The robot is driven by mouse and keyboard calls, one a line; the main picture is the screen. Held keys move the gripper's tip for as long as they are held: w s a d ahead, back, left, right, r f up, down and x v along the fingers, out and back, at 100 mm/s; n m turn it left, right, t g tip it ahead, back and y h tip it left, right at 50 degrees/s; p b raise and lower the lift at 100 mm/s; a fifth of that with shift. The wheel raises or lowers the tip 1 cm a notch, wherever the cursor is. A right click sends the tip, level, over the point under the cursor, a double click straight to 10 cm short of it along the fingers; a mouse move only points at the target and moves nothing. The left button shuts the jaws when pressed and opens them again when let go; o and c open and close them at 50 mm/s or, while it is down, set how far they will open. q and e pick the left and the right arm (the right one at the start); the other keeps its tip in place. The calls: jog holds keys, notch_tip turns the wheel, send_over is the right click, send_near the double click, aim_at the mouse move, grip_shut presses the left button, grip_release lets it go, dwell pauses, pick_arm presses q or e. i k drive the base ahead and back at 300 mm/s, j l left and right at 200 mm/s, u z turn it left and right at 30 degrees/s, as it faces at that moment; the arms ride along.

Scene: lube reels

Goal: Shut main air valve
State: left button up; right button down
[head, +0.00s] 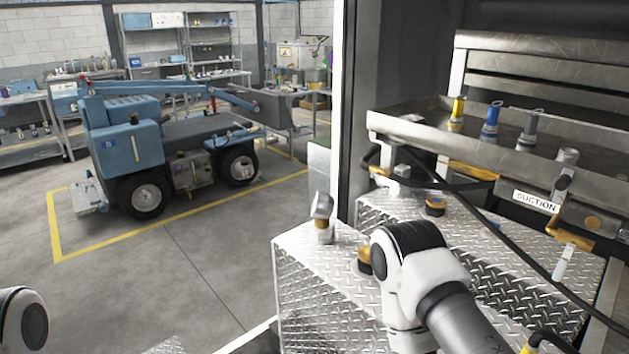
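No part in view is labelled as the main air valve, so I cannot tell which one it is. A yellow lever-like handle (577,239) sits at the right, below the SUCTION label (536,201). Another yellow bar-shaped part (473,171) lies under the front edge of the metal tray, partly behind a black hose. Only links of my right arm show, over the diamond-plate deck at the lower middle and right. Only a rounded joint of my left arm shows at the lower left corner. Neither gripper is in view.
The metal tray (415,127) holds upright yellow, blue and grey fittings. Black hoses (508,255) cross above the diamond-plate deck (310,278). A metal fitting (322,218) stands on its left part. A blue wheeled machine (135,148) stands far left; the floor before it is clear.

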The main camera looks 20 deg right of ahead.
aim_at(385, 181)
jog(key=z, duration=0.95)
